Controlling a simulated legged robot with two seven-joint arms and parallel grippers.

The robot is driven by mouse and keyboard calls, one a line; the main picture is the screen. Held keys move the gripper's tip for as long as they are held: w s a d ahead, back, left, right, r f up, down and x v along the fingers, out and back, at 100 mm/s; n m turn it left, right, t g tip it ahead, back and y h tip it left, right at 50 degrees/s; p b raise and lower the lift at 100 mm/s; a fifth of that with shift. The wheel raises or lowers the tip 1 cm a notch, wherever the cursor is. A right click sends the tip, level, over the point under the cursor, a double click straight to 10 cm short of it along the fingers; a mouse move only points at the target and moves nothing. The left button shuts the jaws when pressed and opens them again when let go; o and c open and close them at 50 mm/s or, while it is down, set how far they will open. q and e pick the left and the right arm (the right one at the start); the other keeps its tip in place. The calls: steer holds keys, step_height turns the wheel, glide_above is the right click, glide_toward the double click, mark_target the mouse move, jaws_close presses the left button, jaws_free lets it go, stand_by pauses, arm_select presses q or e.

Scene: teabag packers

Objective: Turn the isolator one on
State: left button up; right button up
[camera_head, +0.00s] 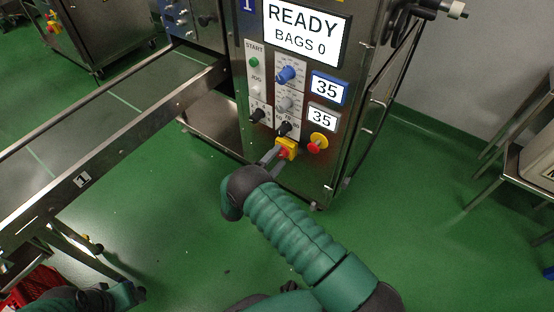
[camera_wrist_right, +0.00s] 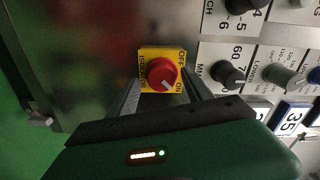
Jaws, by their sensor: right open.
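The isolator (camera_head: 287,146) is a yellow plate with a red knob, low on the front panel of machine 1. It also shows in the right wrist view (camera_wrist_right: 159,73), with the white mark on its knob pointing to the lower right, towards the ON label. My right gripper (camera_head: 276,160) is open, its fingers one on each side of the knob; I cannot tell whether they touch it. In the right wrist view the fingers (camera_wrist_right: 163,88) reach up to the yellow plate. Part of my left arm shows at the lower left; its jaws are not clear.
The lit screen (camera_head: 297,31) reads READY, BAGS 0. A red-and-yellow stop button (camera_head: 317,143) sits just right of the isolator, and black knobs (camera_head: 257,115) above it. A conveyor (camera_head: 95,170) runs to the left. A metal table (camera_head: 535,165) stands at right. Green floor is open between.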

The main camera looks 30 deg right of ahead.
steer(key=shift+s+a, duration=0.1)
steer(key=shift+a, duration=0.2)
steer(key=p+v, duration=0.4)
steer(key=v, duration=1.2)
steer(key=shift+p, duration=0.35)
steer(key=shift+a+f, duration=0.1)
steer(key=shift+f, duration=0.05)
